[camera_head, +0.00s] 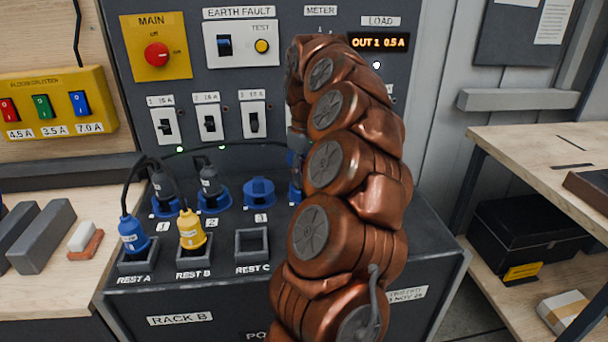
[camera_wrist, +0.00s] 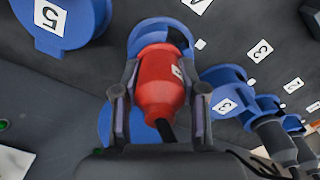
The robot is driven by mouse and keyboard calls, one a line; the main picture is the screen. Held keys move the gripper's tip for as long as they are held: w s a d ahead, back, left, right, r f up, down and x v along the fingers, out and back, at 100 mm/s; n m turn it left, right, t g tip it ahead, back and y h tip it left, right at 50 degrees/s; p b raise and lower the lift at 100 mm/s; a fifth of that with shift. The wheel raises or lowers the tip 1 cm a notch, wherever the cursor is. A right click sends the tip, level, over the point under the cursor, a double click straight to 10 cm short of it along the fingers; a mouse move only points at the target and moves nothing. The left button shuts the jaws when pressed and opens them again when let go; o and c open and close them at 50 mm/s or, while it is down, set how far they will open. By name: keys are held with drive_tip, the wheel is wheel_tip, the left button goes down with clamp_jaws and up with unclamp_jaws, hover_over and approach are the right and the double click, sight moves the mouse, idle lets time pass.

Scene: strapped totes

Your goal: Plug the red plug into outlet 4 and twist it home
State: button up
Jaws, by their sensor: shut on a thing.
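In the wrist view my gripper (camera_wrist: 160,88) is shut on the red plug (camera_wrist: 160,75), one finger on each side of its body. The plug's nose is at a blue outlet (camera_wrist: 113,125) between outlet 5 (camera_wrist: 75,38) and outlet 3 (camera_wrist: 222,80), so this is outlet 4. A cover ring arches beyond the plug. I cannot tell how deep the plug sits or how far it is turned. The cable leaves the plug toward the camera. In the head view my arm hides the plug and most of outlet 4 (camera_head: 295,191).
Dark plugs (camera_head: 163,184) (camera_head: 209,181) stand in outlets 1 and 2; outlet 3 (camera_head: 259,191) holds none. A blue plug (camera_head: 133,235) is in Rest A, a yellow plug (camera_head: 191,230) in Rest B. Rest C (camera_head: 252,258) is empty. A dark cable runs across behind the outlets.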

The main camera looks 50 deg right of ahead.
sight(305, 158)
drive_tip(key=shift+m+b, duration=0.7)
drive_tip(key=shift+b, duration=0.1)
drive_tip(key=o, duration=1.3)
drive_tip(key=shift+o, duration=0.2)
drive_tip(key=shift+r, duration=0.1)
wheel_tip(305, 158, up, 5)
drive_tip(key=shift+d+f, duration=0.1)
drive_tip(key=shift+s+r, duration=0.1)
drive_tip(key=shift+r, duration=1.15)
